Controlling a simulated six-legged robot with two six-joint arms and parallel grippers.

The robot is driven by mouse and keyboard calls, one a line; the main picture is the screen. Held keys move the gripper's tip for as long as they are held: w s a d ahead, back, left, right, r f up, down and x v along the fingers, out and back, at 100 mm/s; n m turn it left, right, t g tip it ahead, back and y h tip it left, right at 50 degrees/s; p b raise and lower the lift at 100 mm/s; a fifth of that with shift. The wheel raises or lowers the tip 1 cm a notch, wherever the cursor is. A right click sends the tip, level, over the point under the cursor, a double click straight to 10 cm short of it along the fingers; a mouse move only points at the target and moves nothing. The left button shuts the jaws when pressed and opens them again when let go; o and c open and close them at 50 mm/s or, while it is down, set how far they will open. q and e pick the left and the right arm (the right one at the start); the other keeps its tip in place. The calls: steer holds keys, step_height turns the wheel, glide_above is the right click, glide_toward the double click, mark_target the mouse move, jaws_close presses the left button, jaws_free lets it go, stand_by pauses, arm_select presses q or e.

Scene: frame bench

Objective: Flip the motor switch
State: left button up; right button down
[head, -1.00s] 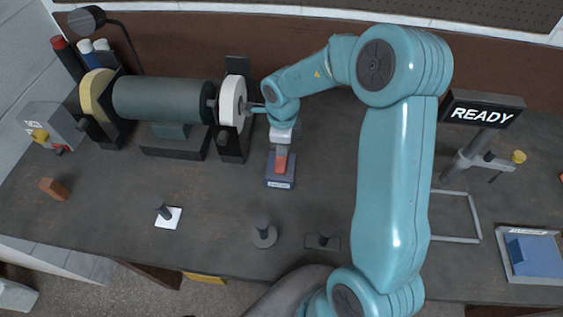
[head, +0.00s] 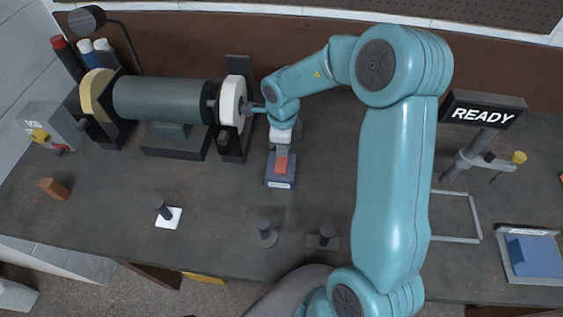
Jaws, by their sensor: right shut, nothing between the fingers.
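A small blue-grey switch box (head: 280,184) with a red rocker (head: 281,165) and a pale label on its front stands on the bench, left of the middle of the head view. My right gripper (head: 282,151) points down over the far end of the red rocker. It is shut with nothing in it. Its fingertips are at or just above the rocker; I cannot tell whether they touch. They hide part of the rocker's far end. My left gripper is not in view.
A grey roller (head: 160,101) with a white disc (head: 231,102) stands left of my right wrist. A READY sign (head: 482,115) stands at right. Several short pegs stand on the near bench, including one on a white plate (head: 168,219). A blue block (head: 537,256) lies in a tray at lower right.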

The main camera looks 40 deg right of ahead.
steer(key=shift+w, duration=0.15)
steer(key=shift+f, duration=0.2)
stand_by(0.3)
steer(key=shift+f, duration=0.15)
steer(key=shift+f, duration=0.7)
steer(key=shift+r, duration=0.1)
step_height(320, 180, up, 2)
steer(key=shift+r+p, duration=0.1)
steer(key=shift+p, duration=0.3)
steer(key=shift+r, duration=2.4)
